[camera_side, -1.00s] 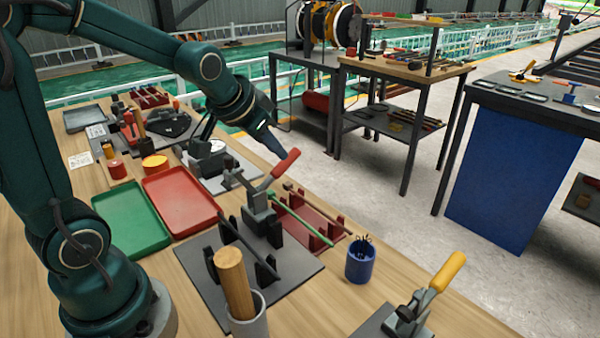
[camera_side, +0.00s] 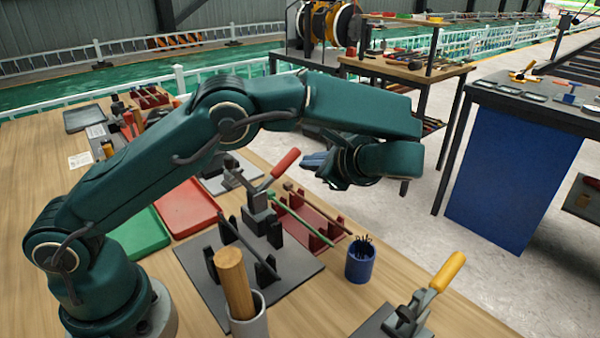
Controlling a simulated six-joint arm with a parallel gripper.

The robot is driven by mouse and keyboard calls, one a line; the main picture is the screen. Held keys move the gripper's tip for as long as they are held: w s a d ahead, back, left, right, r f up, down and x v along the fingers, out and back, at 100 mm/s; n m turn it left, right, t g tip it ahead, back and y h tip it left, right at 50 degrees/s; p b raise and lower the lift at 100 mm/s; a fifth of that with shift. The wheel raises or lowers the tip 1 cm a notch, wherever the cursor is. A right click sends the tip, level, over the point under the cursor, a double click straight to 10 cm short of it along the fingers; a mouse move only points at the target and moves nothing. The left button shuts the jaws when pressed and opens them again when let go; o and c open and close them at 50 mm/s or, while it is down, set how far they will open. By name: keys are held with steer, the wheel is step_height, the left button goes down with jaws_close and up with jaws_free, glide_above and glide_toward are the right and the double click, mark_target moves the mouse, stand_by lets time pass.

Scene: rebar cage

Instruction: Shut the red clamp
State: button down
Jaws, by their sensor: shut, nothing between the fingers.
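The red clamp's handle (camera_side: 286,162) is tilted up to the right above its grey metal body (camera_side: 258,203). The clamp stands on the dark base plate (camera_side: 305,278) behind a black bar held in dark supports. My gripper (camera_side: 312,163) is just right of the red handle in the picture, apart from it as far as I can tell, with its fingers pointing left. It is shut and empty; my wrist and forearm partly hide it from above.
A second clamp with a yellow handle (camera_side: 448,272) stands at the front right. A blue cup (camera_side: 360,263) of wires and a grey cup (camera_side: 250,322) holding a wooden cylinder are nearby. A green rod lies across a red rack (camera_side: 315,222). Red (camera_side: 190,205) and green trays (camera_side: 145,232) are partly hidden.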

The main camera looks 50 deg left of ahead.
steer(key=d+f+m+t, duration=0.1)
steer(key=d+f+m, duration=0.15)
steer(key=d, duration=0.25)
steer(key=shift+n, duration=0.25)
steer(key=x, duration=1)
steer(key=shift+f, duration=0.3)
steer(key=shift+s+a+r+t, duration=0.1)
steer(key=shift+s+r, duration=0.2)
steer(key=shift+r, duration=0.25)
steer(key=shift+s+a+r+t, duration=0.15)
steer(key=shift+s+r, duration=0.15)
steer(key=shift+r, duration=0.3)
steer(key=shift+s+a+r+t, duration=0.1)
steer(key=shift+s+r, duration=0.25)
steer(key=shift+r, duration=0.2)
